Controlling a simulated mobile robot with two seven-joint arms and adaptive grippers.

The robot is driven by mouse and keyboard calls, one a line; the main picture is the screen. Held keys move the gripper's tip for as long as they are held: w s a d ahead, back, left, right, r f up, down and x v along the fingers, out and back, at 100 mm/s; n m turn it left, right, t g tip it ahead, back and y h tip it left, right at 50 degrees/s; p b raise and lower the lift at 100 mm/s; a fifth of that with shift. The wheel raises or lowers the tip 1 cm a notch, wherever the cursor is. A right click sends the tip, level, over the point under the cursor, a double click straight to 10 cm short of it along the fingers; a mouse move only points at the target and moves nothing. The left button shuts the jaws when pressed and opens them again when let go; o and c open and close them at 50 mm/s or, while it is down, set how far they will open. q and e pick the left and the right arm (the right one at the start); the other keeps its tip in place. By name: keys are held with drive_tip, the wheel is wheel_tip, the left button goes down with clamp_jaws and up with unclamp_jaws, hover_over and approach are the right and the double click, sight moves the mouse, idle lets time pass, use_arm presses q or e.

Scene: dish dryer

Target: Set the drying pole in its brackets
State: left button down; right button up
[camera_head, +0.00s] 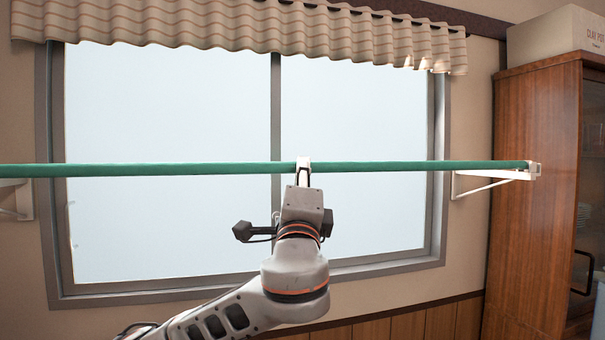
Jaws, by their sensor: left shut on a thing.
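The drying pole (400,166) is a long green bar that runs level across the window and out of the picture at the left. My left gripper (303,164) is shut on it near the middle of the picture. The right bracket (500,176) is white and juts from the wall; the pole's right end reaches its tip, and I cannot tell if it rests fully in it. The left bracket (22,200) shows in part below the pole at the left edge; its tip is out of view. My right gripper is not in view.
A sliding window (170,110) fills the wall behind the pole. A striped valance (230,28) hangs above it. A brown wooden cabinet (535,200) stands close beside the right bracket, with a box (555,38) on top.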

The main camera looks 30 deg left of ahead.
use_arm(q)
drive_tip(key=shift+f, duration=0.45)
idle(0.6)
drive_tip(key=c, duration=1.8)
unclamp_jaws()
drive_tip(key=shift+c, duration=0.2)
drive_tip(key=v, duration=0.7)
drive_tip(key=shift+s, duration=0.25)
drive_tip(key=shift+d+f, duration=0.1)
drive_tip(key=shift+d, duration=0.05)
